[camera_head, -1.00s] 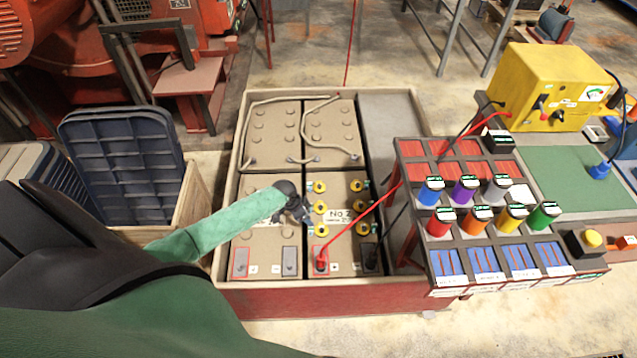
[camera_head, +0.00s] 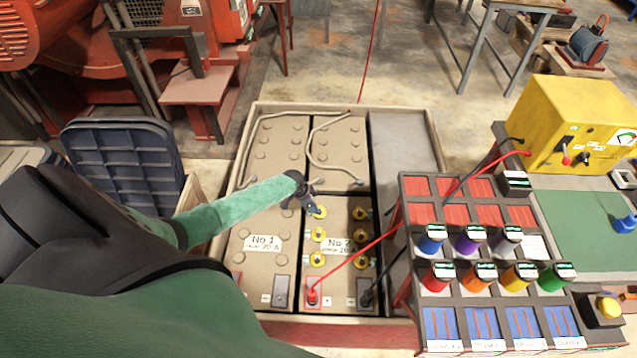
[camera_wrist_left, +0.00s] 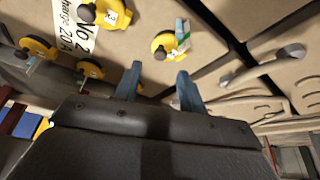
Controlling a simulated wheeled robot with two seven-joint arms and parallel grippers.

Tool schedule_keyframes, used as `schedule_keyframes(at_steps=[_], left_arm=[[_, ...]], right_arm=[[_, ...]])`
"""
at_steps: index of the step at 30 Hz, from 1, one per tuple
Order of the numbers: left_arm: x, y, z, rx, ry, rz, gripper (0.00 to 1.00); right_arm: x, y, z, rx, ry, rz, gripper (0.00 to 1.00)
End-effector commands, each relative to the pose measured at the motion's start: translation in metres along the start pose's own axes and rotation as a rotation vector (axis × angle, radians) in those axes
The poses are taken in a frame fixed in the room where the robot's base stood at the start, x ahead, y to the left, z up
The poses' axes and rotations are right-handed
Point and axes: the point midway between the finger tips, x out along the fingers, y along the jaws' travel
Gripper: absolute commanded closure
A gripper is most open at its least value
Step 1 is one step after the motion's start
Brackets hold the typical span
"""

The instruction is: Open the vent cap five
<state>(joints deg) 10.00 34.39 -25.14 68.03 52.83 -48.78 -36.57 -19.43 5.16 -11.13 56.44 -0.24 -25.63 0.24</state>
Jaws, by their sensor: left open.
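Yellow vent caps with dark centres stand in two columns on the battery marked No 2 (camera_head: 340,205). The back left cap (camera_head: 320,212) is right at my left gripper (camera_head: 312,203) in the head view. In the left wrist view, my open left gripper (camera_wrist_left: 160,72) has its two blue-grey fingers apart, with nothing between them. A yellow cap with a small tag (camera_wrist_left: 165,45) lies just beyond the fingertips. Other caps (camera_wrist_left: 105,12) show to the left, one (camera_wrist_left: 90,68) nearer the gripper body. I cannot read which cap is five. My right gripper is not in view.
A red lead (camera_head: 355,256) rises from the front post across battery No 2. A rack of coloured cylinders (camera_head: 470,240) stands close on the right, with a yellow meter box (camera_head: 560,130) behind. Grey cables (camera_head: 318,150) lie over the rear batteries. The wooden crate rim (camera_head: 235,165) surrounds them.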

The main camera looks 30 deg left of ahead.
Motion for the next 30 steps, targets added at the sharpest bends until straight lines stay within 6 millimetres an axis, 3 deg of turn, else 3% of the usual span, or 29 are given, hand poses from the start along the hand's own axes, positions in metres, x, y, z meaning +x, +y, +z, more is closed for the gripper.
schedule_keyframes(at_steps=[12,25,26,30], left_arm=[[0.044,0.0,0.0,-0.002,-0.001,0.001,0.59],[0.05,0.0,0.0,0.0,0.0,0.0,0.59],[0.05,0.0,0.0,0.0,0.0,0.0,0.61],[0.05,0.0,0.0,0.0,0.0,0.0,0.89]], right_arm=[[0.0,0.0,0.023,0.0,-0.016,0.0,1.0],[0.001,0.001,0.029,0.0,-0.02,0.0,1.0],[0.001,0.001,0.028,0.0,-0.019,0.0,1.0],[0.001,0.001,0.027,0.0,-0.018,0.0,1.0]])
